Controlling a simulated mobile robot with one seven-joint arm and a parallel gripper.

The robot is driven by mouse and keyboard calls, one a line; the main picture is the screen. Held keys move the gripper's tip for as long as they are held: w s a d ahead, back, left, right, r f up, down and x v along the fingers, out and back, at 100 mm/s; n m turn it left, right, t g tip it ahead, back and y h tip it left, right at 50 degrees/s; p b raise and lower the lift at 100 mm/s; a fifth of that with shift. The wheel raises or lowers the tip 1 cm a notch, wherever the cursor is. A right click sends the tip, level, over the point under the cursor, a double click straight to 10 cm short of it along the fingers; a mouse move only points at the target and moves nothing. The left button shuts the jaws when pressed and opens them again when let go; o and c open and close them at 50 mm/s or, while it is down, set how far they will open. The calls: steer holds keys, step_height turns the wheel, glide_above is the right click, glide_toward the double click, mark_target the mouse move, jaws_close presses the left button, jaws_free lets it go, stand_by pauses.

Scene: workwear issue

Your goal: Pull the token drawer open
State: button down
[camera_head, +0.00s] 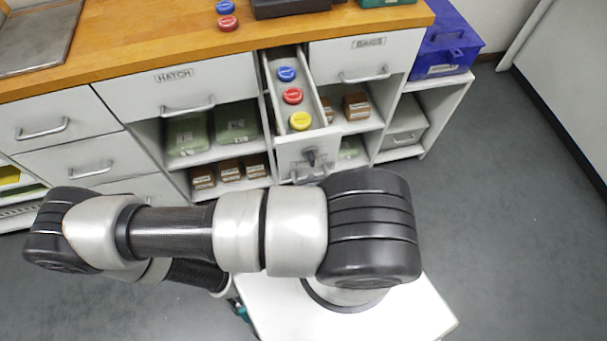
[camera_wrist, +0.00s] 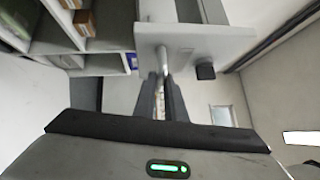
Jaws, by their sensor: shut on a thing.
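The token drawer (camera_head: 289,148) stands pulled out from the grey cabinet in the head view. A blue token (camera_head: 287,74), a red token (camera_head: 292,96) and a yellow token (camera_head: 301,121) lie in a row inside it. In the wrist view the drawer front (camera_wrist: 222,45) is at the top, with a bar handle (camera_wrist: 163,56) on it. My gripper (camera_wrist: 163,80) is shut on this handle, one dark finger on each side. In the head view my arm hides most of my gripper.
The HATCH drawer (camera_head: 180,86) and the BAGS drawer (camera_head: 365,57) on either side look closed. Shelves below hold green packs and brown boxes (camera_head: 229,170). A blue box (camera_head: 445,45) sits at the right end. Red and blue tokens (camera_head: 228,22) lie on the wooden worktop. Floor is clear at right.

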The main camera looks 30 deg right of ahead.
steer(key=shift+s+a, duration=0.1)
steer(key=shift+s, duration=0.05)
steer(key=c, duration=1.8)
jaws_free()
steer(key=v, duration=1.7)
steer(key=shift+a, duration=0.2)
